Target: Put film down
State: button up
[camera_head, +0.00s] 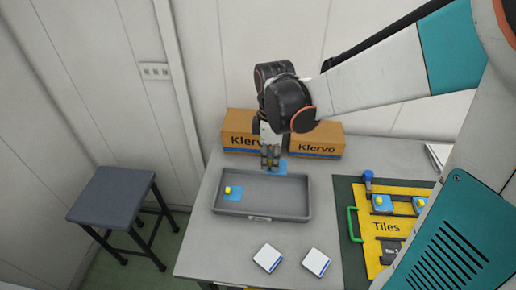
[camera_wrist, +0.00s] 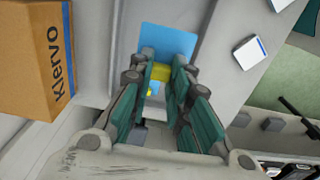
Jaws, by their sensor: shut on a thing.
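My gripper (camera_head: 270,162) is over the back edge of a grey tray (camera_head: 283,197) on the table. It is shut on the yellow knob (camera_wrist: 161,72) of a blue film (camera_wrist: 168,40). The held film (camera_head: 278,168) shows partly beside the fingers in the head view; I cannot tell its exact height above the tray. A second blue film (camera_head: 233,196) with a yellow knob lies in the left part of the tray. A small part of it shows between the fingers in the wrist view (camera_wrist: 151,90). The right part of the tray is bare.
Two Klervo cardboard boxes (camera_head: 241,128) (camera_head: 317,140) stand behind the tray. Two small white boxes (camera_head: 268,257) (camera_head: 315,262) lie in front. A yellow Tiles board (camera_head: 386,226) with blue, yellow-knobbed pieces is at right, beside a green handle (camera_head: 352,224). A stool (camera_head: 115,197) stands left.

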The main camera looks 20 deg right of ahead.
aim_at(268, 197)
notch_tip(268, 197, down, 15)
jog(key=b, duration=0.5)
jog(key=shift+w+r, duration=0.1)
jog(key=shift+f+b, duration=0.35)
jog(key=shift+f, duration=0.1)
jog(key=shift+o, duration=1.3)
jog(key=o, duration=0.4)
